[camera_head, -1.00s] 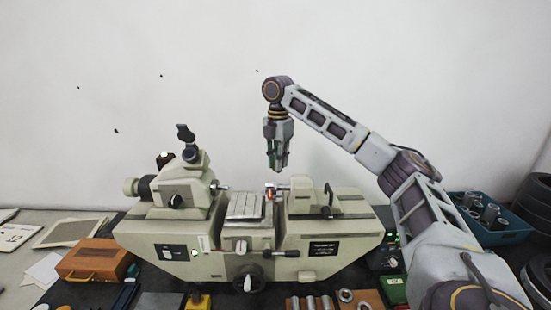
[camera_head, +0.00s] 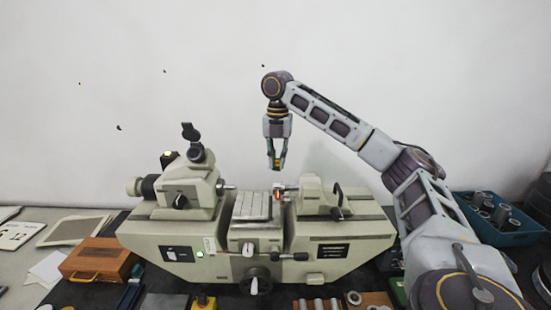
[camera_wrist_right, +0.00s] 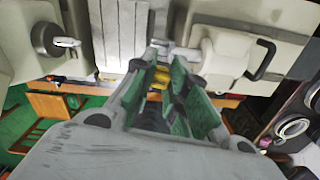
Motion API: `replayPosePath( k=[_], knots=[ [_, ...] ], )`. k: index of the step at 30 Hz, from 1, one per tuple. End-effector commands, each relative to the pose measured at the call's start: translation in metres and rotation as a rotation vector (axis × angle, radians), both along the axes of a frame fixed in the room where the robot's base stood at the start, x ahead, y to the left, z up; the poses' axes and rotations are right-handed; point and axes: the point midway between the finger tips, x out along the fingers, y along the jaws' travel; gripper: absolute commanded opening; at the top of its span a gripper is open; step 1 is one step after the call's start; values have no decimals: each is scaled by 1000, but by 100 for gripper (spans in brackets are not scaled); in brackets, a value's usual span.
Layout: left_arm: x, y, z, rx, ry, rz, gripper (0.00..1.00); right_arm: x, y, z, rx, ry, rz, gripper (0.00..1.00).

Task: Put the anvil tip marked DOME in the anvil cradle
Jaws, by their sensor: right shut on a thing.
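My right gripper (camera_head: 276,166) points straight down above the middle of the cream measuring machine (camera_head: 190,240). It is shut on a small part, apparently an anvil tip. In the wrist view the green-padded fingers of the right gripper (camera_wrist_right: 163,72) close around something yellow (camera_wrist_right: 161,77); no DOME mark is legible. The anvil cradle appears to be the small red-marked spot (camera_head: 279,192) between the grooved table and the right-hand tailstock (camera_head: 318,198). The gripper is just above it, apart from it. My left gripper is out of view.
The microscope head (camera_head: 190,185) stands on the machine's left, and a black handle (camera_head: 337,200) rises on its right. A wooden box (camera_head: 98,259) is at the left. A blue bin (camera_head: 515,232) of metal rings is at the right.

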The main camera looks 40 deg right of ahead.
Motion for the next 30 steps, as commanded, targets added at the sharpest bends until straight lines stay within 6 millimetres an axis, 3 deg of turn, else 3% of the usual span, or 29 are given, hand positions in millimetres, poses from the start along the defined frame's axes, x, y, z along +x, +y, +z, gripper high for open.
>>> replayPosePath(
  k=[10, 30],
  knots=[
    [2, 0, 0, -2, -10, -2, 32, -2, -1, 0, 0, 0, 165, 0],
    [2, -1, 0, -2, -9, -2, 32, -2, -1, -6, 0, 0, 173, 0]
  ],
)
